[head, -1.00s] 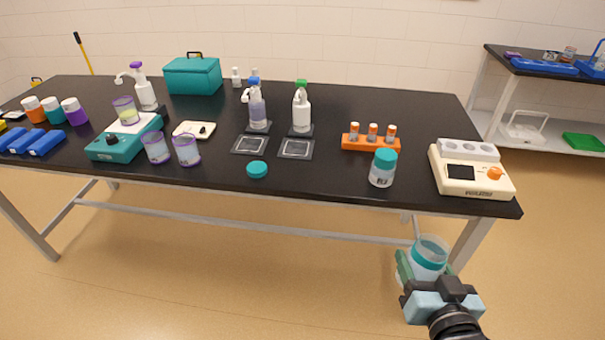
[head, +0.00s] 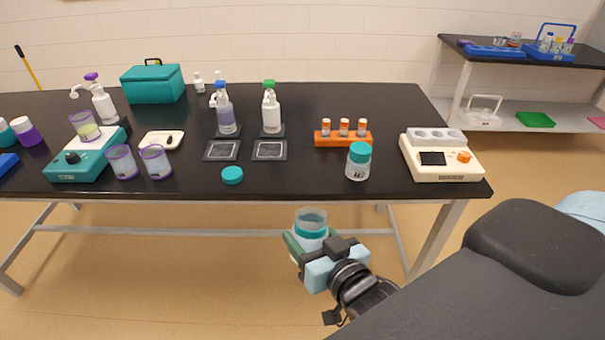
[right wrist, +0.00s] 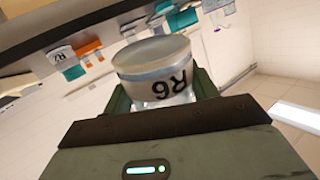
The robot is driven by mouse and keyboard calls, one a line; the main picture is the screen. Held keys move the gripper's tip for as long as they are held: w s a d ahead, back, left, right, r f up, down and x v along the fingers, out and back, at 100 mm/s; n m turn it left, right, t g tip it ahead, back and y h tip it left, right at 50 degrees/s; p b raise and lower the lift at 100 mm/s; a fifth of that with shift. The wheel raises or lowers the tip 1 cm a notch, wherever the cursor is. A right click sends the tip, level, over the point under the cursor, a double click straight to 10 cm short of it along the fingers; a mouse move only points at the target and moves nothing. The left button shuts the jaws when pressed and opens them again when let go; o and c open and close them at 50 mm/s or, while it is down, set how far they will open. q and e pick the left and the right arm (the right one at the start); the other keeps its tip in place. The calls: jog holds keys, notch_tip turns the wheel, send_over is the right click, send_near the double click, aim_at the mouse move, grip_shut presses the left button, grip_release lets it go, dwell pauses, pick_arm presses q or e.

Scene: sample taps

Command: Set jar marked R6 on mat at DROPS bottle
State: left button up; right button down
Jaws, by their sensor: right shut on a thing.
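My right gripper (head: 309,243) is shut on the jar marked R6 (head: 311,222), in front of the table's front edge. The jar is clear, lidless and upright, with a teal band. In the right wrist view the R6 label (right wrist: 172,87) shows upside down between the fingers. Two dark square mats, a left one (head: 208,157) and a right one (head: 257,157), lie on the table. Behind them stand a blue-topped pump bottle (head: 227,118) and a green-topped bottle (head: 271,115). I cannot read which is DROPS. My left gripper is not in view.
A teal lid (head: 232,175) lies near the front edge. A teal-lidded jar (head: 358,165), an orange vial rack (head: 330,138) and a cream device (head: 442,160) stand to the right. Purple-rimmed cups (head: 156,163) and a teal stirrer (head: 78,165) stand left. The front strip between lid and teal-lidded jar is clear.

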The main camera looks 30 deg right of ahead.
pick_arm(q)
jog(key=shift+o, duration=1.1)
pick_arm(e)
jog(key=shift+w+d+f, duration=0.1)
jog(key=shift+w+d, duration=0.1)
jog(key=shift+w, duration=0.15)
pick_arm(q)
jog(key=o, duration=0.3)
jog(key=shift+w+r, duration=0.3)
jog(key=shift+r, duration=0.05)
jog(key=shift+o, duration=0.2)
pick_arm(e)
jog(key=w+d+f+t+h, duration=0.1)
jog(key=w+d, duration=0.3)
jog(key=w, duration=0.3)
jog(key=w+d+f+t+h, duration=0.1)
jog(key=w+d+f, duration=0.1)
jog(key=w+d, duration=0.2)
jog(key=shift+w+d+f+n, duration=0.15)
jog(key=shift+w+f+n, duration=0.2)
jog(key=shift+w, duration=1.1)
